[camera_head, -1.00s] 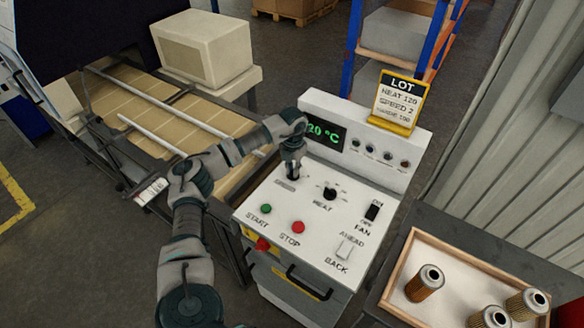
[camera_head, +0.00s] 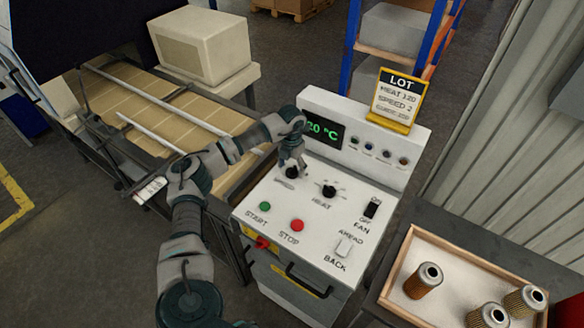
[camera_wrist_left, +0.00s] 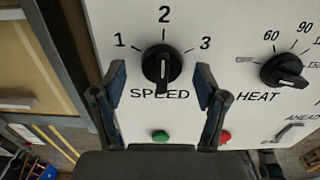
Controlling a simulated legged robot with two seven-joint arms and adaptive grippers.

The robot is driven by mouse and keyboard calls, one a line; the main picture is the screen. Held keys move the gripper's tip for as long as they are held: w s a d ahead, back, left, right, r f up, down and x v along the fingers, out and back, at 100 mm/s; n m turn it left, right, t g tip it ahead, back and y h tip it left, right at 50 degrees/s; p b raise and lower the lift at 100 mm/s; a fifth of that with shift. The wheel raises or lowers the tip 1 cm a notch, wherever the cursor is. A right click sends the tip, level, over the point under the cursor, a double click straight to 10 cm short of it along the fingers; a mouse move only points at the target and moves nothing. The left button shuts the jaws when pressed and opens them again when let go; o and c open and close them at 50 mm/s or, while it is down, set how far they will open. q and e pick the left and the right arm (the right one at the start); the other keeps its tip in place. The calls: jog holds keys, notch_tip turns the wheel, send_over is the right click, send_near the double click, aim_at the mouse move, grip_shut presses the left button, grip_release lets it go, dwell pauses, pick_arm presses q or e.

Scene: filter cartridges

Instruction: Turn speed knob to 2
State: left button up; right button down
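The black speed knob (camera_head: 291,173) is on the white control panel (camera_head: 258,192), left of the heat knob (camera_head: 329,190). In the left wrist view the speed knob (camera_wrist_left: 162,66) has its grip bar nearly upright, in line with the 2 between marks 1 and 3. My left gripper (camera_head: 291,164) is just above it in the head view. In the left wrist view the left gripper (camera_wrist_left: 160,88) is open, one finger on each side of the knob, apart from it. My right gripper is not in view.
A lot card (camera_head: 399,95) on the panel top reads heat 120 and speed 2. The green start button (camera_head: 265,206), red stop button (camera_head: 297,225) and fan switch (camera_head: 371,209) are nearby. A tray (camera_head: 405,262) with filter cartridges stands at right.

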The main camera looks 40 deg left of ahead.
aim_at(292, 168)
pick_arm(q)
notch_tip(292, 168, up, 12)
jog(key=shift+w+f, duration=0.15)
jog(key=shift+f, duration=0.1)
dwell(0.5)
